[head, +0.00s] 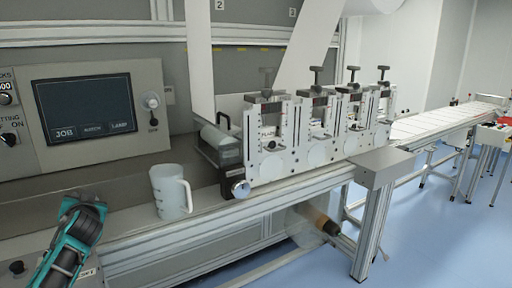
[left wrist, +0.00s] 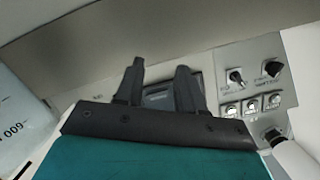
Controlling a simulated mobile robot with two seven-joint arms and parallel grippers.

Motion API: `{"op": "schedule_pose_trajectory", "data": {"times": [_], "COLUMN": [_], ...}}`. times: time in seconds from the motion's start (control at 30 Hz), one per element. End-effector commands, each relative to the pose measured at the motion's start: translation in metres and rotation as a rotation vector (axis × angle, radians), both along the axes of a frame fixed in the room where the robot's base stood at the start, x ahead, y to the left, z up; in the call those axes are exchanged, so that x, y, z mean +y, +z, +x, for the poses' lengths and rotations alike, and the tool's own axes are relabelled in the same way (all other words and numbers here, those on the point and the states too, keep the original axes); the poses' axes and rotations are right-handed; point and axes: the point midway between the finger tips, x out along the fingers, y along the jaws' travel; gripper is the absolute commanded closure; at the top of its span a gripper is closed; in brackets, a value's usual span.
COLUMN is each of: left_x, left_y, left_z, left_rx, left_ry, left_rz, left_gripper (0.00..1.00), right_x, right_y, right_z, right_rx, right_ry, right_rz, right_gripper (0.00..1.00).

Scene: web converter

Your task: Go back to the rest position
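My left gripper (head: 84,202) is teal and dark grey and is at the lower left of the head view, over the front ledge of the machine and left of a jug (head: 171,192). In the left wrist view my left gripper (left wrist: 160,75) shows two dark fingers standing apart. Nothing is held between them; a small dark screen (left wrist: 158,97) shows in the gap behind. My right gripper is in neither view.
The jug stands upright on the ledge. A control panel with a screen (head: 84,107) is behind the gripper. White print units (head: 318,130) line the machine to the right. A conveyor (head: 440,122) lies far right. The blue floor (head: 440,225) at right is largely clear.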

Motion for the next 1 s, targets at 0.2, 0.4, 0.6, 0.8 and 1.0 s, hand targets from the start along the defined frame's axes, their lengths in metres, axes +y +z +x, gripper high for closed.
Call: {"op": "schedule_pose_trajectory", "data": {"times": [0.2,0.4,0.6,0.8,1.0], "left_x": [-0.050,-0.086,-0.120,-0.153,-0.192], "left_y": [0.009,0.029,-0.026,-0.096,-0.174], "left_z": [0.024,0.034,0.006,-0.042,-0.122], "left_rx": [-0.061,-0.177,-0.140,-0.048,0.073], "left_ry": [-0.258,-0.450,-0.526,-0.566,-0.603], "left_rz": [-0.044,-0.058,-0.098,-0.158,-0.250], "left_gripper": [0.62,0.62,0.62,0.62,0.62], "right_x": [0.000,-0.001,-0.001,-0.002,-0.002], "right_y": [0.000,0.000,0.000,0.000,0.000], "right_z": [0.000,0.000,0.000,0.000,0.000], "right_rx": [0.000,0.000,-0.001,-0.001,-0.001], "right_ry": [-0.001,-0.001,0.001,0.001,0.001], "right_rz": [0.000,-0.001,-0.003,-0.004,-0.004], "right_gripper": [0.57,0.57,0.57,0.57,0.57]}}
